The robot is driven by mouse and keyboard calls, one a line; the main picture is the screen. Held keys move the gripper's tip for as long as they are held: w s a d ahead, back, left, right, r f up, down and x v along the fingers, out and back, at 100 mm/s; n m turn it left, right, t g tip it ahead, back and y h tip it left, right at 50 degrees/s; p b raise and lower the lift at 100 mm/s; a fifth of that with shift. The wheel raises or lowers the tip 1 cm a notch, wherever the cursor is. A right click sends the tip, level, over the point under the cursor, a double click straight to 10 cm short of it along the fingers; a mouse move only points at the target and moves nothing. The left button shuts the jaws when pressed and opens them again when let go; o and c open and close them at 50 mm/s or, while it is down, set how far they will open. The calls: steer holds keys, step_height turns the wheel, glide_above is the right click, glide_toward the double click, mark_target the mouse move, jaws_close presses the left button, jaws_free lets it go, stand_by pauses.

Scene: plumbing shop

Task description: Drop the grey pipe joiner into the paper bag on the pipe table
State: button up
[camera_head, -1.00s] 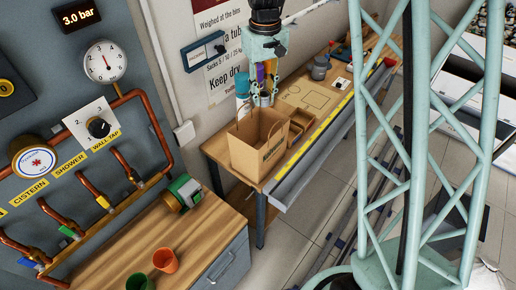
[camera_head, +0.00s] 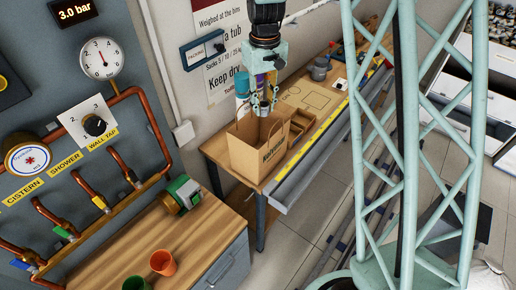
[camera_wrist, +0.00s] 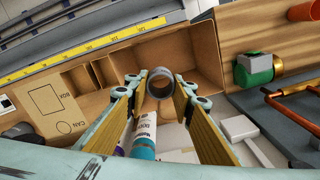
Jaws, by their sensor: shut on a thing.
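The grey pipe joiner (camera_wrist: 161,82) is a short ring held between my fingertips in the wrist view. My gripper (camera_wrist: 157,92) is shut on it. The brown paper bag (camera_head: 252,158) stands upright and open on the wooden pipe table (camera_head: 213,153) in the head view. My gripper (camera_head: 262,110) is above the bag's mouth there, its fingertips about level with the rim. In the wrist view, the bag's inside (camera_wrist: 190,50) shows beneath the joiner.
A cardboard tray (camera_head: 300,135) sits right of the bag, beside a yellow measuring strip (camera_head: 325,123). Upright tubes (camera_wrist: 142,135) stand behind the bag near my fingers. A grey pot (camera_head: 320,70) is farther along the table. A workbench (camera_head: 190,240) with cups is in front.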

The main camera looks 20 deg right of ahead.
steer(key=o, duration=0.8)
steer(key=shift+r, duration=0.1)
steer(key=shift+r, duration=5.95)
